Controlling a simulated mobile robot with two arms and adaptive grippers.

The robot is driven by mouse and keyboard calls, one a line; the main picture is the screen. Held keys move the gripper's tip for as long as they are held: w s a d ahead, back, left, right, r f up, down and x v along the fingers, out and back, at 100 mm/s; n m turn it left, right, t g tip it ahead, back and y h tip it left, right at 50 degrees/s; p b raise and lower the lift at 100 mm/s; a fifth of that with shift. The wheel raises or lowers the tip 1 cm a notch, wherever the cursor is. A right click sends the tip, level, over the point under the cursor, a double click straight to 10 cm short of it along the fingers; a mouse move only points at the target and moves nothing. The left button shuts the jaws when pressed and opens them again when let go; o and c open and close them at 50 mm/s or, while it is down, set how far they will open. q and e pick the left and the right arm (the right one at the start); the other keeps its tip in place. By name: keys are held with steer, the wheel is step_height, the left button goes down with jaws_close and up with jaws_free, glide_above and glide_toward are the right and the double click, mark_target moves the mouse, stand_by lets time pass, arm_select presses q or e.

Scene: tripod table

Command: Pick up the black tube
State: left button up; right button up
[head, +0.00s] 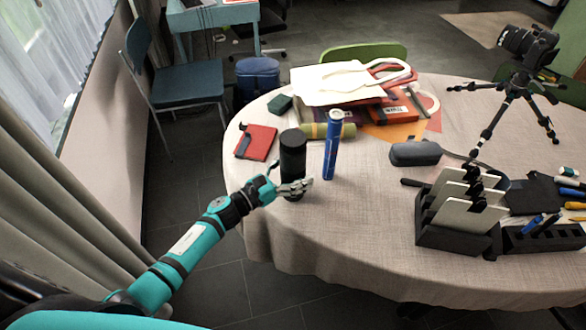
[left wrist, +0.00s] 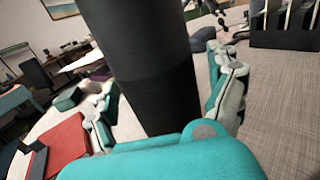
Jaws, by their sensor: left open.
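The black tube (head: 292,155) stands upright on the round table (head: 330,235), near its left edge. My left gripper (head: 286,188) is at the lower part of the tube, on the near side. In the left wrist view the black tube (left wrist: 155,80) rises between the two fingers of the open left gripper (left wrist: 168,105), one finger on each side. A gap shows between the tube and the right finger; I cannot tell whether the left finger touches it. The tube's base is hidden behind the gripper's palm. My right gripper is not in view.
A blue tube (head: 332,145) stands just right of the black tube. A red notebook (head: 256,142) lies to the left. A grey case (head: 415,153), a black rack (head: 450,235) and a camera tripod (head: 515,85) stand further right. The front middle of the table is clear.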

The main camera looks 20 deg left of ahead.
arm_select(q)
steer(key=c, duration=1.5)
steer(key=shift+r, duration=0.1)
steer(key=shift+c, duration=0.2)
steer(key=shift+r, duration=0.1)
